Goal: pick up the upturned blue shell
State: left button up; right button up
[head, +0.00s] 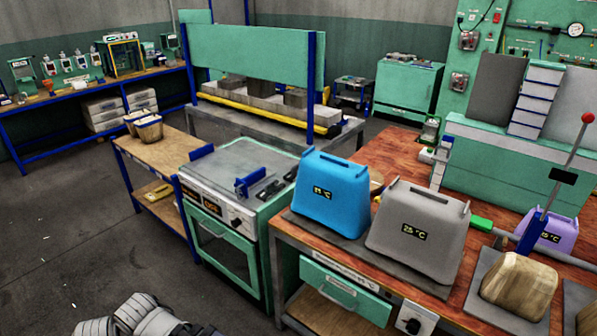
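The blue shell (333,193) stands on a dark flat plate at the left end of the wooden bench top (395,150). It is a rounded, box-like cover, narrower at the top, with raised edges there and a small dark display with yellow characters on its front. A grey shell (418,232) of similar form stands close to its right, partly in front of it.
A lever press with a red knob (587,118), a tan block (519,285) and a purple shell (549,232) stand on the bench's right. Floor (80,240) at left is clear.

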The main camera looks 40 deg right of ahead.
aim_at(332, 192)
jog(key=i+z, duration=0.15)
jog(key=i, duration=0.35)
jog(key=i+j+z, duration=0.1)
jog(key=i, duration=0.4)
jog(key=i+z, duration=0.2)
jog(key=z, duration=0.2)
jog(key=i+j+z, duration=0.1)
jog(key=i+z, duration=0.25)
jog(key=i+j+z, duration=0.1)
jog(key=z, duration=0.3)
